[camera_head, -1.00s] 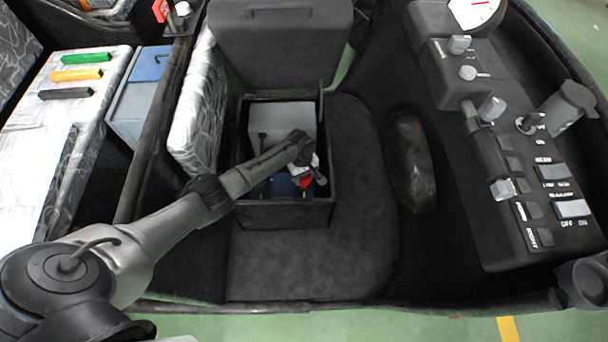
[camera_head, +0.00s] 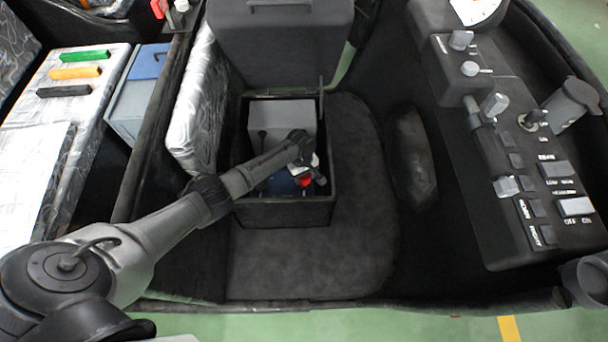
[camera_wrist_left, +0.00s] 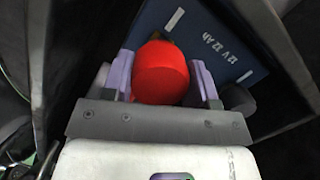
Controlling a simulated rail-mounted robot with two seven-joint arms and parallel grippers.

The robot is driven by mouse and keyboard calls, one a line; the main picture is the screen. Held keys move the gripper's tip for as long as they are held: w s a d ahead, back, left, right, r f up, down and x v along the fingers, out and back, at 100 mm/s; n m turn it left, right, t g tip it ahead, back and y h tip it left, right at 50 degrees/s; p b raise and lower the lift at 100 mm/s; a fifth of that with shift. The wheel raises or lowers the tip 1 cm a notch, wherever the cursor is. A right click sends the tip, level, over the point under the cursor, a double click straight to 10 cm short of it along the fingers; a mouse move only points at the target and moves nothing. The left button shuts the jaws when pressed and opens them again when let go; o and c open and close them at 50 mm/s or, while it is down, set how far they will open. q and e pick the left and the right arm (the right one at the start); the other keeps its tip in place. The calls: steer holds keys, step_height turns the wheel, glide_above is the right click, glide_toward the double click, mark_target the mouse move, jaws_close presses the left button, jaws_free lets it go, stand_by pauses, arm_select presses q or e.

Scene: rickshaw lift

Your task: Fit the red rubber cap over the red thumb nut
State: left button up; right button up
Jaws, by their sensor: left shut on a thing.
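My left gripper (camera_head: 308,176) reaches down into the open black box under the seat. In the left wrist view its two fingers (camera_wrist_left: 160,80) are shut on the red rubber cap (camera_wrist_left: 160,75), which fills the space between them. The cap also shows as a small red spot in the head view (camera_head: 305,181). A blue battery (camera_wrist_left: 215,45) marked 12 V 12 Ah lies just beyond the cap. I cannot make out the red thumb nut; the cap and the gripper may hide it. My right gripper is not in view.
The black box (camera_head: 285,214) has raised walls close around the gripper. A grey block (camera_head: 280,117) stands in its back part. The seat lid (camera_head: 280,45) is behind it. A control panel (camera_head: 530,190) is at the right, and a white-topped bench (camera_head: 45,125) at the left.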

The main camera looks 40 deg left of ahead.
arm_select(q)
steer(key=shift+f+b, duration=0.95)
steer(key=shift+f, duration=0.6)
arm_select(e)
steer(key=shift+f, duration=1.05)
arm_select(q)
steer(key=o, duration=1)
steer(key=r+p, duration=0.2)
steer(key=r, duration=0.2)
steer(key=a+r+p, duration=0.1)
steer(key=r+p, duration=0.1)
steer(key=r, duration=0.3)
steer(key=w+r+p, duration=0.1)
steer(key=r+p, duration=0.1)
steer(key=r, duration=0.2)
steer(key=shift+a+r, duration=0.35)
steer(key=shift+a, duration=0.05)
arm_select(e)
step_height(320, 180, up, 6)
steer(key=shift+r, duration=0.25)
